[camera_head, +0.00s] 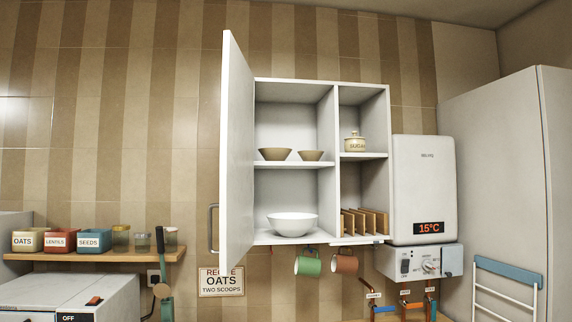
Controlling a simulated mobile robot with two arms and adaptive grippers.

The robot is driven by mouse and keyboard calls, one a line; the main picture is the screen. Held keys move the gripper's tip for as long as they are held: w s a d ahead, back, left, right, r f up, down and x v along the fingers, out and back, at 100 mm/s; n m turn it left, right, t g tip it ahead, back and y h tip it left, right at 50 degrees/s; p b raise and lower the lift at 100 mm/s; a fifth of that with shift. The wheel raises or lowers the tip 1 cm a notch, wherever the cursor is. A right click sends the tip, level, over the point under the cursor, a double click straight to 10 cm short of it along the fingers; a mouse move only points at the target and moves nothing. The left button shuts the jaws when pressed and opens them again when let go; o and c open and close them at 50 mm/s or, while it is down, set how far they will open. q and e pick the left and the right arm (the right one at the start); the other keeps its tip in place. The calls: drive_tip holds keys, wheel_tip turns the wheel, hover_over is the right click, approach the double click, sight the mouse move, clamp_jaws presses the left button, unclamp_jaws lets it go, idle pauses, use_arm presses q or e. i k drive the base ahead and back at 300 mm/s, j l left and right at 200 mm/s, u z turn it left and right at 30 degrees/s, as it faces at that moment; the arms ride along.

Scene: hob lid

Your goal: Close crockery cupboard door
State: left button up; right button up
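The white crockery cupboard (336,150) hangs on the striped tiled wall. Its door (236,160) is hinged on the left side and stands wide open, swung out toward me. A grey bar handle (213,228) shows at the lower left edge of the door. Inside the left compartment, two brown bowls (275,154) stand on the shelf and a white bowl (292,223) stands on the bottom. The right compartment is open-fronted and holds a sugar jar (355,142) and an upright wooden rack (366,221). Neither of my grippers is in view.
Green and brown mugs (308,263) hang under the cupboard. A white heater (424,188) reading 15°C adjoins its right side. A wooden shelf (100,255) with canisters and a tall dark-and-teal lever-like object (166,280) are left of the door. A sign (222,281) is below.

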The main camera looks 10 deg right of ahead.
sight(235, 205)
drive_tip(key=i+j+z, duration=0.15)
drive_tip(key=j+z, duration=0.2)
drive_tip(key=i+j+z, duration=0.15)
drive_tip(key=j+z, duration=0.55)
drive_tip(key=j, duration=0.65)
drive_tip(key=i+j+z, duration=0.1)
drive_tip(key=j, duration=0.6)
